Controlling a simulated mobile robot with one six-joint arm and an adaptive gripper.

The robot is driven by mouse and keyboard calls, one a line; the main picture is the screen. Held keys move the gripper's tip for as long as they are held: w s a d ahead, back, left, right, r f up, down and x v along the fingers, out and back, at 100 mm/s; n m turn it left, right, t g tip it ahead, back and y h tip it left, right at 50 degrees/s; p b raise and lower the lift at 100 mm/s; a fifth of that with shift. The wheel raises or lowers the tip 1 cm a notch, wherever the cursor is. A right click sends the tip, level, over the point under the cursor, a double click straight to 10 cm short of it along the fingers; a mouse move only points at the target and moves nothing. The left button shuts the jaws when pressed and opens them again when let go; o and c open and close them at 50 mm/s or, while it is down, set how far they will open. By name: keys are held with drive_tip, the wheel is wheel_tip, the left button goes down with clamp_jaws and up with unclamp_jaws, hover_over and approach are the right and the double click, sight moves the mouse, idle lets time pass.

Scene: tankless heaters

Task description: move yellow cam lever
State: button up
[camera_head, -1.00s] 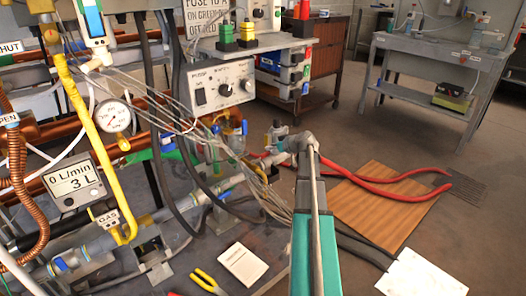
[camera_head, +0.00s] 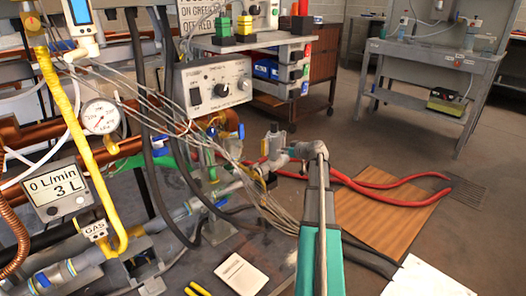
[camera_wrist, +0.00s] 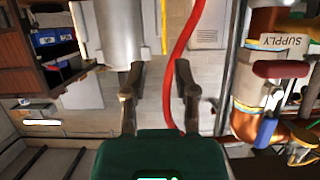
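My gripper (camera_wrist: 157,85) is open and empty in the wrist view, with a clear gap between its two dark fingers. A narrow yellow strip (camera_wrist: 164,25) shows above the gap, beside a large pale cylinder (camera_wrist: 114,35); I cannot tell whether it is the yellow cam lever. In the head view my teal and grey arm reaches up from the bottom middle, and I cannot make out the fingers. A yellow gas pipe (camera_head: 88,150) runs down the left. A small yellow piece (camera_head: 32,24) sits at the upper left. No cam lever is clearly identifiable.
A pressure gauge (camera_head: 100,117), flow meter (camera_head: 58,190) and grey control box (camera_head: 213,88) stand left among pipes and loose wires. Red hoses (camera_head: 390,192) and a brown board (camera_head: 385,220) lie right on the floor. A red hose (camera_wrist: 178,60) passes behind the gripper gap.

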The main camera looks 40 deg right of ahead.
sight(265, 150)
drive_tip(key=b+x, duration=0.5)
drive_tip(key=x, duration=0.8)
drive_tip(key=shift+w+f, duration=0.1)
drive_tip(key=shift+w, duration=0.25)
clamp_jaws()
drive_tip(key=shift+d, duration=0.1)
